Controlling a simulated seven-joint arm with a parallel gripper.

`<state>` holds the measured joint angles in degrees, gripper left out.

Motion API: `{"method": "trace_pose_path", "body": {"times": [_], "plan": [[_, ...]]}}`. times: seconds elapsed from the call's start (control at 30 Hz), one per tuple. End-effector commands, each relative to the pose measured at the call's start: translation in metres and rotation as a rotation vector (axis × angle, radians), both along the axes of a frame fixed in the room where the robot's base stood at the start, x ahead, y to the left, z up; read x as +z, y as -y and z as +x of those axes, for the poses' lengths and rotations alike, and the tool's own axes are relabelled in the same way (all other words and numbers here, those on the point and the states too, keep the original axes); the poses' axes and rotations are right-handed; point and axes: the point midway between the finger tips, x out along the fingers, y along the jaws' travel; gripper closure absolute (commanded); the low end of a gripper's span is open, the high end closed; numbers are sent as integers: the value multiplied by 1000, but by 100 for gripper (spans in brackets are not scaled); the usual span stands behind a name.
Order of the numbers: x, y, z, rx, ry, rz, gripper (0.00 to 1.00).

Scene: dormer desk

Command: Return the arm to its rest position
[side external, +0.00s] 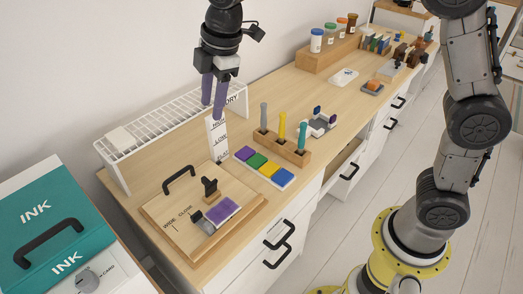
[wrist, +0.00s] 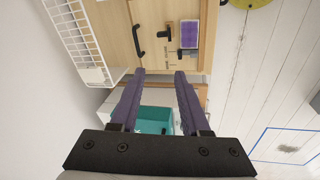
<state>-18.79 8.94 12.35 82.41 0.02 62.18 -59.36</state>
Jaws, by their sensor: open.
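My gripper (side external: 212,108) hangs pointing down at the upper left of the side external view, with two purple fingers. In the wrist view my gripper (wrist: 160,73) has its fingers apart with nothing between them. It is above the desk (side external: 240,165), near the white wire rack (side external: 165,125), and touches nothing that I can make out. Its fingertips overlap a white lettered card (side external: 217,140) in the side external view, so part of that card is hidden.
A wooden board (side external: 165,207) with a black handle, a stamp (side external: 209,190) and a purple pad (side external: 223,211) lies at the desk's front. Colored pads (side external: 257,167) and a pen block (side external: 285,148) stand right of it. A teal ink box (side external: 40,225) is at the left.

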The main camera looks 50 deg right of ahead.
Motion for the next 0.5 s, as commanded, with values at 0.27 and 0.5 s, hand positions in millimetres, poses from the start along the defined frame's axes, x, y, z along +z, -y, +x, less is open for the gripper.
{"method": "trace_pose_path", "body": {"times": [0.27,0.5], "plan": [[66,88,-93,-334,134,98,54],[63,134,-190,-684,216,213,54]]}}
